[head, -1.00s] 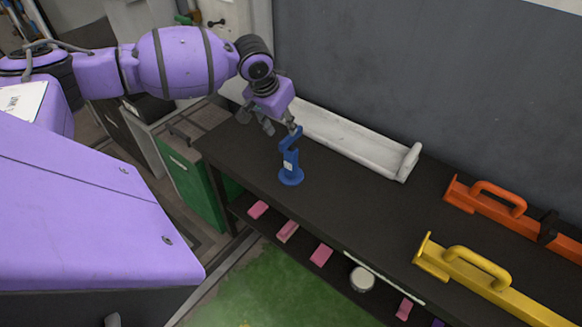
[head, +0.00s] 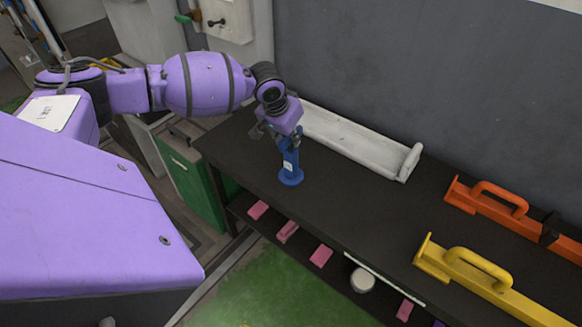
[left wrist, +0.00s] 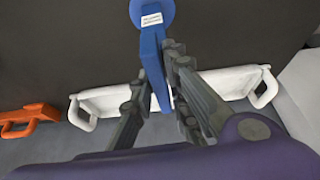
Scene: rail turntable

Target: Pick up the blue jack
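The blue jack (head: 290,172) stands upright on its round base near the front left part of the dark bench. It also shows in the left wrist view (left wrist: 152,45), with a white label near the base. My left gripper (head: 279,134) is at the jack's upper end, pointing down. In the left wrist view my left gripper (left wrist: 158,82) has one finger on each side of the jack's upper part. The fingers look spread, with narrow gaps beside the jack; firm contact is not clear. The jack's top is partly hidden by the gripper. My right gripper is not in view.
A white tray-like part (head: 355,145) lies behind the jack along the wall. An orange handled bar (head: 490,205) and a yellow handled bar (head: 485,280) lie to the right. Several pink pieces (head: 320,256) are on the lower shelf. The bench between is clear.

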